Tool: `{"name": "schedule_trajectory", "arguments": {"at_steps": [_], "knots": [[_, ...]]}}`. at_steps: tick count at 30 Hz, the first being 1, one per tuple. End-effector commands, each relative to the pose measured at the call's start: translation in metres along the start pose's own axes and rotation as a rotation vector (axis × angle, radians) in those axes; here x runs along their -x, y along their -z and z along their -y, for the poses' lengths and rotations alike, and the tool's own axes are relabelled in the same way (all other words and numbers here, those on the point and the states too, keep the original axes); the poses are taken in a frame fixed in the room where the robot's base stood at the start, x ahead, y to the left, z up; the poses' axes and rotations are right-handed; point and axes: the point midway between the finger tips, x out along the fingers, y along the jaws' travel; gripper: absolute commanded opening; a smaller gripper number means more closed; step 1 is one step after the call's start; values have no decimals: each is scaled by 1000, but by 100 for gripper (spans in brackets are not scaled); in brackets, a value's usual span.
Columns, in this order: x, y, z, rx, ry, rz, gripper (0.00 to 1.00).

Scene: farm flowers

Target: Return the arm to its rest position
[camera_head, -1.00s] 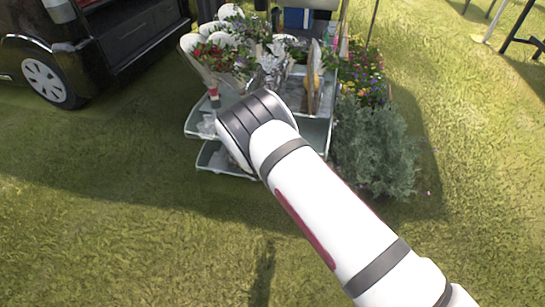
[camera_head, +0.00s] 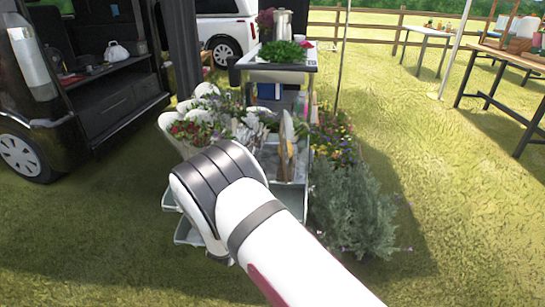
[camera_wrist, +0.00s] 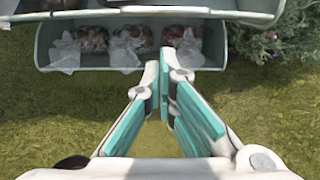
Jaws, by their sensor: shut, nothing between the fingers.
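My gripper (camera_wrist: 165,78) shows in the wrist view with its teal-lined fingers closed together at the tips and nothing between them. It is over the grass, just in front of a grey bin (camera_wrist: 95,62) that holds several brown items in clear plastic bags. In the head view my white arm reaches from the bottom up toward the flower cart, and the gripper itself is hidden behind my arm.
The flower cart's grey tray (camera_head: 294,195) holds bouquets (camera_head: 205,120). A bushy grey-green plant (camera_head: 352,212) stands right of it. A dark van (camera_head: 75,80) is at left, a wooden table (camera_head: 510,62) at far right. The grass (camera_head: 440,200) at right is open.

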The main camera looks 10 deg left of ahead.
Motion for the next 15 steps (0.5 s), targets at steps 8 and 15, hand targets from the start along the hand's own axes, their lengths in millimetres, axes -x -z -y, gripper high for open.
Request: {"name": "schedule_trajectory", "arguments": {"at_steps": [8, 15], "knots": [[30, -85, 46, -263, 99, 76, 0], [103, -189, 151, -717, 291, 190, 0]]}}
